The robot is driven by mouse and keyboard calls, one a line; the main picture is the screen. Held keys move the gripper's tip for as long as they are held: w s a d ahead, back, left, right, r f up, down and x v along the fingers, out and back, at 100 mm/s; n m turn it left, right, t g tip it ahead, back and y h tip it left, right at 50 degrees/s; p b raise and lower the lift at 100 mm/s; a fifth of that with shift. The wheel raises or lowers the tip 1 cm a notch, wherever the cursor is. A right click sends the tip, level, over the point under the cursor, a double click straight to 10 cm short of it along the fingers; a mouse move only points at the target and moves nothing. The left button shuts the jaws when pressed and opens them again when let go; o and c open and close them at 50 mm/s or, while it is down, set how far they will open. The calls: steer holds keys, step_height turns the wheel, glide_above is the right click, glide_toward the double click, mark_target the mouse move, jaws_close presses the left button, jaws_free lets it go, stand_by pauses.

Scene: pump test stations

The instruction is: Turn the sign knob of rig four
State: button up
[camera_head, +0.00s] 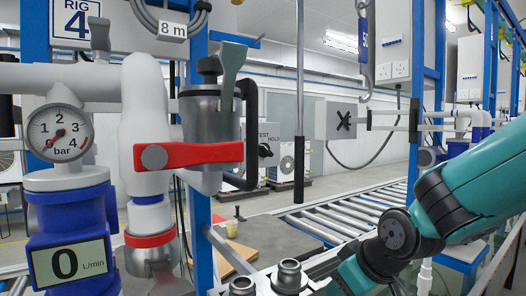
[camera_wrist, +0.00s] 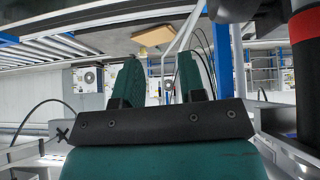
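The white sign of rig four (camera_head: 75,22), reading "RIG 4", hangs at the top left in the head view. A black knob (camera_head: 265,150) sits on a grey panel (camera_head: 271,133) lettered TEST and HOLD, behind the metal vessel; the panel's left part is hidden. I take this to be the sign knob. My gripper (camera_wrist: 160,58) shows in the wrist view with two teal fingers apart and nothing between them. It is not on the knob. In the head view my arm comes in from the right and its end is cut off at the bottom edge.
A red lever (camera_head: 200,154), a pressure gauge (camera_head: 59,132) and a flow meter (camera_head: 69,263) crowd the left. A grey box with a black cross-shaped handle (camera_head: 343,121) stands right of centre. A roller conveyor (camera_head: 345,212) runs behind. Metal fittings (camera_head: 289,275) stand at the bottom.

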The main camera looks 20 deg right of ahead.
steer(key=w+a+r+n+t+y, duration=0.2)
steer(key=w+r+n+t, duration=0.25)
steer(key=r, duration=0.65)
steer(key=n+t+y, duration=0.2)
steer(key=n+t, duration=0.2)
steer(key=t, duration=0.2)
glide_toward(267, 149)
steer(key=p+x, duration=0.6)
steer(key=x, duration=0.3)
steer(key=shift+w+a, duration=0.15)
steer(key=shift+w, duration=0.2)
jaws_close()
